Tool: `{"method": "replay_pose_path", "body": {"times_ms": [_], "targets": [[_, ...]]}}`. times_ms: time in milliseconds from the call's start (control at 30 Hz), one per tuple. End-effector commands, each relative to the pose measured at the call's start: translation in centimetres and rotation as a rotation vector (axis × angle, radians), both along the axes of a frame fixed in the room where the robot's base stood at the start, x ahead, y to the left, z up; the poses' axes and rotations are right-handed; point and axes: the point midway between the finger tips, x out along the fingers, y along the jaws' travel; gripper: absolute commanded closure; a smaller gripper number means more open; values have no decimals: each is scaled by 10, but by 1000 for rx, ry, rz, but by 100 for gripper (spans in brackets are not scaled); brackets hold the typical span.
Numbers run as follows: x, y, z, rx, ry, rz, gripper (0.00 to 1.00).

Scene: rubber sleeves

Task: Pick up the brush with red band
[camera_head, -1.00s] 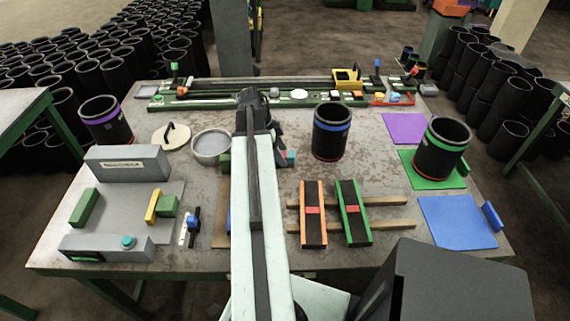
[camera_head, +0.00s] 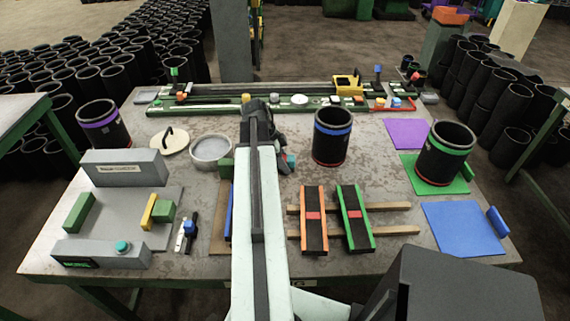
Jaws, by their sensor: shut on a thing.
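My gripper (camera_head: 262,118) is dark and reaches over the back middle of the table. My arm hides its fingertips and the thing it is shut on, so I cannot tell what that thing is. Just right of my wrist, a small teal and reddish piece (camera_head: 290,161) shows, mostly hidden. Two dark bars with a red band across the middle lie side by side to the right of my arm. One has orange edges (camera_head: 314,230), the other green edges (camera_head: 355,230). Both rest across two wooden strips (camera_head: 398,230), apart from my gripper. I cannot identify a brush for certain.
A black sleeve with a blue band (camera_head: 332,140) stands right of my gripper. A grey ring dish (camera_head: 211,163) and a round lid (camera_head: 170,148) lie to the left. A long green rail fixture (camera_head: 215,107) crosses the back. Purple, green and blue mats (camera_head: 462,232) lie right.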

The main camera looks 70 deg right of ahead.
Motion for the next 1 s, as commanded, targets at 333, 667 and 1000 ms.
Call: {"method": "replay_pose_path", "body": {"times_ms": [333,667,1000], "targets": [[-1,0,69,0,0,-1,100],[-1,0,98,1,0,-1,100],[-1,0,96,0,0,-2,96]]}}
